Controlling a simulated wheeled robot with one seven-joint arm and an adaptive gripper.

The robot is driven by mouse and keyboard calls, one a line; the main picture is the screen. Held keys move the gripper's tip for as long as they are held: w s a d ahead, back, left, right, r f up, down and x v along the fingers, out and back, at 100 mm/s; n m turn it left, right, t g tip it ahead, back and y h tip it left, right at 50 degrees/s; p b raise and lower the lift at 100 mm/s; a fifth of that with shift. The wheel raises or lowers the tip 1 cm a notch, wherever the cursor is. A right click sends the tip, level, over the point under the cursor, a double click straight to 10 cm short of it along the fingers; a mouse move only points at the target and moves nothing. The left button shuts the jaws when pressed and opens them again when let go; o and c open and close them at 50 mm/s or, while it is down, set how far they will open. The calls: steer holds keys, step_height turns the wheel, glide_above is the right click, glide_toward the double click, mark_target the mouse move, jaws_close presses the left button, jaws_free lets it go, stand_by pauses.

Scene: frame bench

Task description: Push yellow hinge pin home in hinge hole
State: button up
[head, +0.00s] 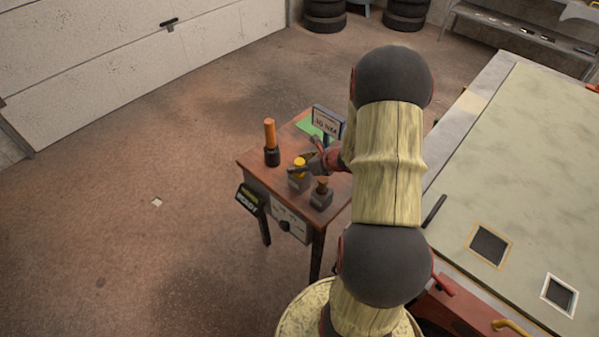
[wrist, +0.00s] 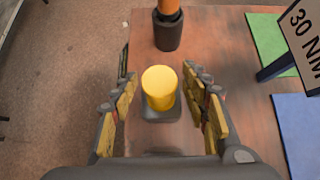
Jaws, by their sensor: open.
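The yellow hinge pin (wrist: 159,86) stands upright in a dark grey block (wrist: 162,114) on a small reddish-brown table. The pin (head: 300,162) and its block (head: 297,184) also show in the head view, partly covered by my gripper. Its top stands above the block; how deep it sits I cannot tell. My gripper (wrist: 162,98) is open, with one finger on each side of the yellow pin and a gap on both sides. The hole itself is hidden beneath the pin.
A brown pin (head: 322,185) stands in a second grey block (head: 321,201) close by. An orange-handled tool (head: 269,133) stands in a black holder (head: 272,156) behind. A "30 NM" sign (wrist: 303,38) stands at the right, near green and blue patches.

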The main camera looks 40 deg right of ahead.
steer(key=shift+c, duration=0.3)
steer(key=c, duration=1.1)
jaws_close()
